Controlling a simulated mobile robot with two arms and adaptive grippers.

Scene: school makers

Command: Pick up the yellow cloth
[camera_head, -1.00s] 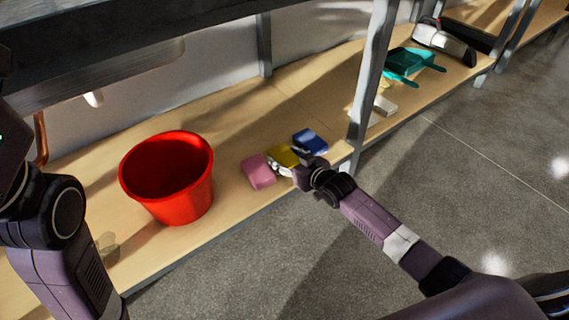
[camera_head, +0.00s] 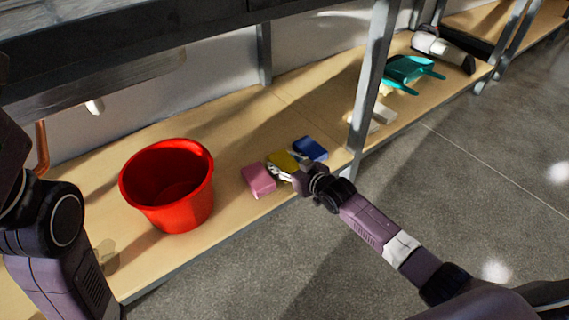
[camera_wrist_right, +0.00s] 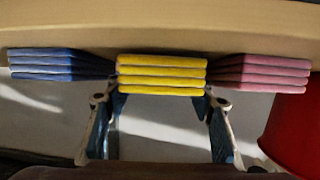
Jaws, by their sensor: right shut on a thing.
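The yellow cloth (camera_head: 281,161) is a folded stack on the wooden lower shelf, between a pink folded cloth (camera_head: 259,180) and a blue one (camera_head: 311,148). My right gripper (camera_head: 281,172) reaches in from the right and is shut on the yellow cloth's near end. In the right wrist view the yellow cloth (camera_wrist_right: 162,75) sits between the two fingertips of this gripper (camera_wrist_right: 161,96), one at each side. I cannot tell whether it is clear of the shelf. My left arm shows at the left edge, but its gripper is out of view.
A red bucket (camera_head: 168,187) stands on the shelf to the left of the cloths. A grey shelf post (camera_head: 372,85) rises to their right. Beyond it lie a pale block (camera_head: 383,113) and a teal dustpan (camera_head: 408,69). The blue cloth (camera_wrist_right: 60,64) and pink cloth (camera_wrist_right: 262,71) flank the gripper closely.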

